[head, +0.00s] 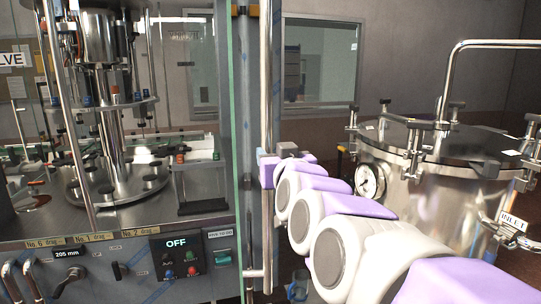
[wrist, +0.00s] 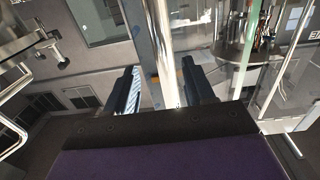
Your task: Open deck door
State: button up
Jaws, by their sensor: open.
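The deck door (head: 237,130) is a clear glass panel seen nearly edge-on in the head view, in front of the filler's right side. A vertical steel bar handle (head: 266,95) runs along it. My gripper (head: 268,170) is at the bar, around mid-height. In the wrist view my gripper (wrist: 165,90) has its two dark fingers apart, and the shiny bar (wrist: 164,50) passes between them. I cannot tell whether either finger touches the bar. The fingertips are partly hidden in the head view.
A steel tank (head: 440,195) with a gauge (head: 370,180) and lid clamps stands to the right, close behind my arm. The filler's control panel (head: 178,256) reads OFF at lower left. A window (head: 320,60) is in the back wall.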

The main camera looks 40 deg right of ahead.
jog(key=b+v, duration=0.3)
jog(key=v, duration=0.7)
jog(key=shift+s+a, duration=0.2)
jog(key=shift+a, duration=0.2)
jog(key=a+f+n+g+y, duration=0.1)
jog(key=a+f+g+y, duration=0.15)
jog(key=a+f, duration=0.45)
jog(key=a+f+n+g+y, duration=0.1)
jog(key=a+f+g+y, duration=0.15)
jog(key=f, duration=0.75)
jog(key=a+f+n+g+y, duration=0.25)
jog(key=a+f, duration=0.25)
jog(key=f, duration=0.4)
jog(key=s+a+f+g, duration=0.3)
jog(key=s+f+g, duration=0.2)
jog(key=s, duration=0.3)
jog(key=s+a+f+g, duration=0.3)
jog(key=s+f+g, duration=0.2)
jog(key=s+f, duration=0.3)
jog(key=shift+n, duration=0.45)
jog(key=shift+g, duration=0.25)
jog(key=shift+c, duration=0.9)
